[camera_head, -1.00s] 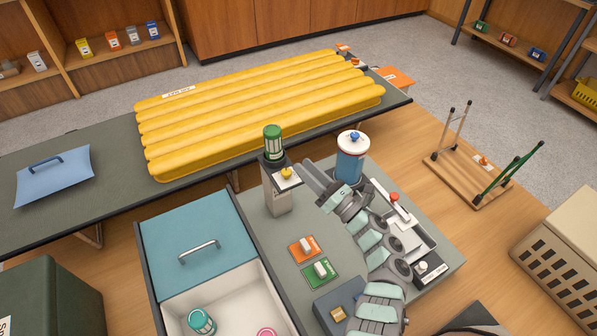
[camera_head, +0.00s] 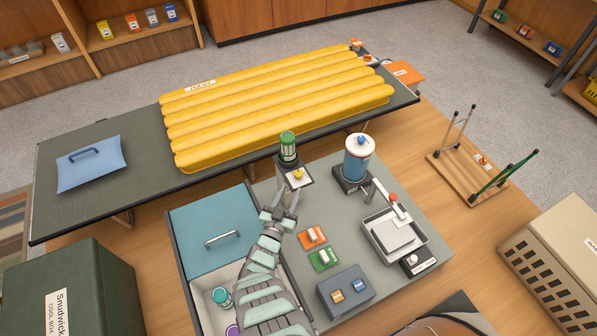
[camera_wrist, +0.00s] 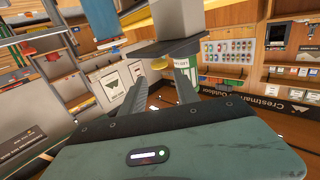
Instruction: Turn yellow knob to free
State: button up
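The yellow knob (camera_head: 298,174) is on a small white-labelled plate on a grey post (camera_head: 290,187), with a green canister (camera_head: 288,147) standing behind it. My gripper (camera_head: 287,196) is just in front of the post, its fingers pointing toward the knob. In the wrist view the two fingers (camera_wrist: 160,88) stand apart with nothing between them. The writing on the label is too small to read.
A blue canister (camera_head: 358,158) and a grey tray with a red-tipped lever (camera_head: 393,197) stand to the right. Orange (camera_head: 312,237) and green (camera_head: 323,259) switch plates lie below the post. A blue-lidded bin (camera_head: 212,218) is to the left. A yellow mat (camera_head: 280,105) lies behind.

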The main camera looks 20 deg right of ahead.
aim_at(297, 177)
jog(key=b+x, duration=0.1)
jog(key=x, duration=0.1)
jog(key=b+x, duration=0.2)
jog(key=x, duration=0.1)
jog(key=b+x, duration=0.1)
jog(key=x, duration=0.1)
jog(key=shift+w+d+f+b, duration=0.2)
jog(key=shift+d+f+b, duration=0.05)
jog(key=shift+b, duration=0.15)
jog(key=shift+w+d+r+b, duration=0.25)
jog(key=shift+w+d+b, duration=0.1)
jog(key=shift+w, duration=0.15)
grip_shut()
